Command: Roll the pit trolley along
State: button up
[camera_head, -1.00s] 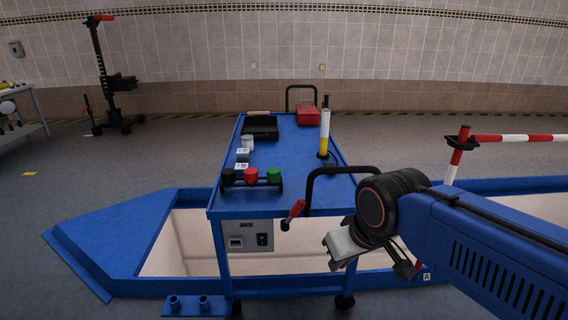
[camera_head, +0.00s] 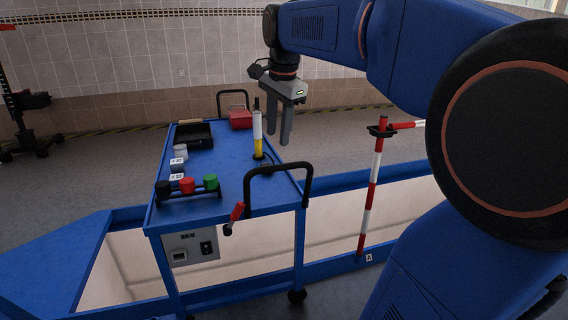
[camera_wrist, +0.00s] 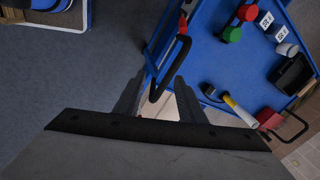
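The pit trolley is a blue wheeled cart with a blue top (camera_head: 215,207), standing over the pit. Its black near handle (camera_head: 278,169) rises at the near right end; the far handle (camera_head: 233,93) is at the back. A red-tipped lever (camera_head: 237,212) hangs beside the near handle. My gripper (camera_head: 278,140) points down, open and empty, and appears above the trolley's right side. In the wrist view, the near handle (camera_wrist: 181,52) shows beyond my gripper (camera_wrist: 156,84), its lower end between the fingers in the picture. I see no contact.
On the top are a black tray (camera_head: 191,137), a red box (camera_head: 241,119), a yellow-white cylinder (camera_head: 257,138) and coloured knobs (camera_head: 187,186). A red-white post (camera_head: 372,180) stands at right. The blue pit frame (camera_head: 50,262) borders the opening.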

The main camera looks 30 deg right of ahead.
aim_at(281, 165)
jog(key=w+d+r+m, duration=0.3)
jog(key=w+d+m, duration=0.1)
jog(key=d, duration=0.1)
jog(key=x, duration=1.7)
jog(key=shift+s+a+f, duration=0.2)
jog(key=shift+s, duration=0.15)
grip_shut()
